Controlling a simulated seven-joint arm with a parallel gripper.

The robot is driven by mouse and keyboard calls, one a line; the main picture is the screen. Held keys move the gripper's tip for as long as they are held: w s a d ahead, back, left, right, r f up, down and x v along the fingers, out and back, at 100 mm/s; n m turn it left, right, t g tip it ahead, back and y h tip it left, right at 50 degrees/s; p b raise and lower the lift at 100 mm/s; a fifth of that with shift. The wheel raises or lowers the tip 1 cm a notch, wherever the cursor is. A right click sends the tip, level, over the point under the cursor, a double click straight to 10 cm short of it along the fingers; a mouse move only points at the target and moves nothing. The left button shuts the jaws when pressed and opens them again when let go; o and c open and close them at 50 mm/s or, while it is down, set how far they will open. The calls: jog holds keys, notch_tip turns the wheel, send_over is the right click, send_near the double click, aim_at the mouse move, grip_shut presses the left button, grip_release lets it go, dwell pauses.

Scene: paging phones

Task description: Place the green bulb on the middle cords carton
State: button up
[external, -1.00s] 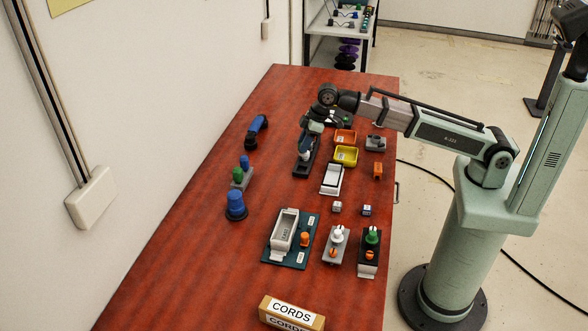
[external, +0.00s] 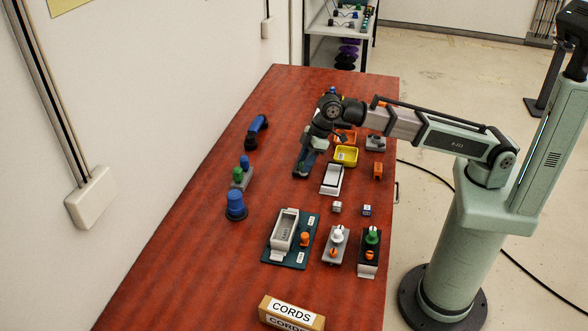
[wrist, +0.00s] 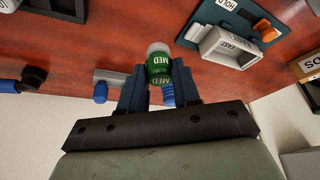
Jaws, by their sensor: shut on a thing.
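My gripper (wrist: 158,92) is shut on a green bulb (wrist: 158,62) marked MED, with a pale grey-white end pointing away from me. One brown carton with a white CORDS label (external: 292,312) lies at the near edge of the external view, well apart from my gripper. Part of it shows at the right edge of the wrist view (wrist: 309,66). No other cords carton can be made out.
A dark teal board with a grey tray (external: 284,232), knobbed boxes (external: 335,243) and a blue dome (external: 236,203) stand between my gripper and the carton. Yellow (external: 346,155) and orange bins sit right of my gripper. The table's left near part is bare.

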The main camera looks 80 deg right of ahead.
jog(key=s+a+r+n+g, duration=0.15)
jog(key=s+a, duration=0.25)
jog(key=a, duration=1)
jog(key=s+a+r+n+y, duration=0.1)
jog(key=s+a+n, duration=0.25)
jog(key=a, duration=1.05)
jog(key=s+a+r+n, duration=0.15)
jog(key=s+a, duration=0.25)
jog(key=a, duration=1)
jog(key=r+m, duration=0.1)
jog(key=r, duration=0.1)
send_over(293, 310)
jog(key=shift+y, duration=0.3)
jog(key=shift+f, duration=4.7)
jog(key=shift+f, duration=0.1)
jog(key=o, duration=1)
jog(key=shift+o, duration=0.2)
jog(key=v, duration=1.2)
jog(key=shift+s, duration=0.15)
